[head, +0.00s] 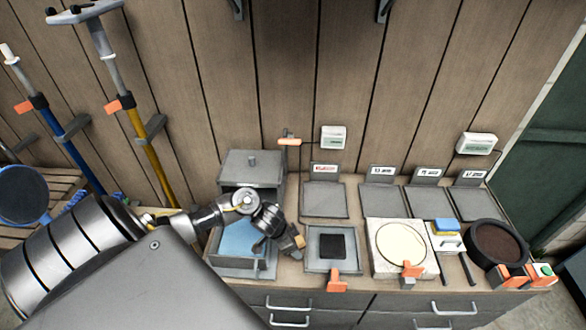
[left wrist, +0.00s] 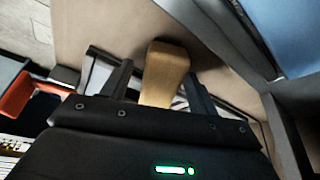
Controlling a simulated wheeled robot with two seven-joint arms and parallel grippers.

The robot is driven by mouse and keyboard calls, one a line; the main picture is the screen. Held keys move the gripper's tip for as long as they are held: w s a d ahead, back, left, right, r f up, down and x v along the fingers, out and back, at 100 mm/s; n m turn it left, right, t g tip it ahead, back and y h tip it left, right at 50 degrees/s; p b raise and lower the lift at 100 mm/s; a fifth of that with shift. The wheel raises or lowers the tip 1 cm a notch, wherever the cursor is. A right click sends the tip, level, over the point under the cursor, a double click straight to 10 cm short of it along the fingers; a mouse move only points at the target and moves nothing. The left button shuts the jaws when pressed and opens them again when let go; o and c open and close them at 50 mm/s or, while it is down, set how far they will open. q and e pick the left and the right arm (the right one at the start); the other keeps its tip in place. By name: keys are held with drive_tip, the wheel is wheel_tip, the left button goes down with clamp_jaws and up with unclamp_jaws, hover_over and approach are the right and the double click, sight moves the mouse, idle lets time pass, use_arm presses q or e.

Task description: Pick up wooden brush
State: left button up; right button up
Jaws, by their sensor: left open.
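The wooden brush (left wrist: 165,68) shows in the left wrist view as a light brown, rounded wooden piece; its lower end is hidden by my gripper body. My left gripper (left wrist: 160,88) is open, with one dark finger on each side of the wood and visible gaps beside it. In the head view the left gripper (head: 280,232) is low over the worktop, between the open grey box and the tray with a black square. A small tan piece of the brush (head: 299,241) shows at its right side. My right gripper is not in view.
The grey box (head: 250,270) with a blue inside stands close left of the gripper. The tray (head: 318,262) with an orange clip is close right. A round cream disc (head: 402,243), a dark round pan (head: 497,243) and several grey plates fill the worktop's right. Poles lean at left.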

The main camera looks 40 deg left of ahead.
use_arm(q)
drive_tip(key=shift+c, duration=0.3)
drive_tip(key=c, duration=1)
drive_tip(key=shift+c, duration=0.2)
drive_tip(key=shift+r, duration=0.45)
wheel_tip(320, 180, up, 3)
drive_tip(key=shift+a+f+p, duration=0.1)
drive_tip(key=shift+p, duration=0.2)
drive_tip(key=s+r, duration=0.3)
drive_tip(key=s, duration=0.1)
drive_tip(key=s+a+r, duration=0.1)
drive_tip(key=s+r, duration=0.1)
drive_tip(key=s, duration=0.2)
drive_tip(key=s+a+r, duration=0.1)
drive_tip(key=s+r, duration=0.2)
drive_tip(key=s, duration=0.1)
drive_tip(key=shift+s+a+r, duration=0.2)
drive_tip(key=shift+s+r, duration=0.15)
drive_tip(key=shift+s, duration=0.05)
drive_tip(key=shift+s+r, duration=0.35)
drive_tip(key=shift+s, duration=0.15)
